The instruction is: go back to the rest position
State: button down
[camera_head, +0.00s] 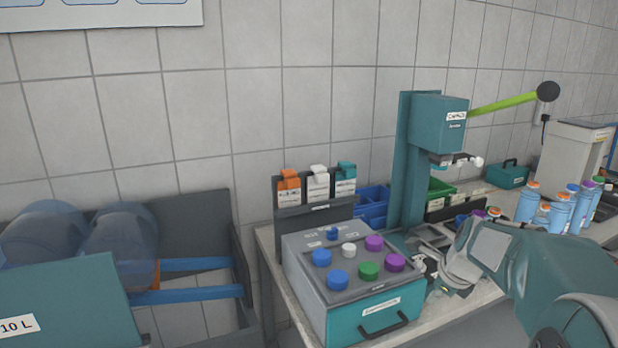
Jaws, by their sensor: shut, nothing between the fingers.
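My arm comes in from the lower right, and its gripper (432,272) is at the front of the bench, just right of the grey and teal box (375,322). The gripper is shut and nothing shows in it. It is low, near the base of the teal press (410,160); I cannot tell whether it touches anything. The arm hides part of the bench behind it.
The box bears several coloured caps. Behind it stand a rack (300,220) with labelled packets and blue bins (372,205). The press has a long green lever (505,103). Bottles (528,205) stand at right. A crate with large water jugs (115,240) is at left.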

jog(key=s+a+r+n, duration=0.1)
jog(key=s+a+n, duration=0.3)
jog(key=s+n, duration=0.4)
jog(key=s+a+r+n+t, duration=0.1)
jog(key=s+a+n, duration=0.3)
jog(key=s+n, duration=0.4)
jog(key=s+a+r+n+h, duration=0.1)
jog(key=s+a+n, duration=0.3)
jog(key=s+n, duration=0.4)
jog(key=shift+s+a+r+n, duration=0.35)
jog(key=shift+s+r+n, duration=0.1)
jog(key=shift+n, duration=0.65)
jog(key=shift+w, duration=0.1)
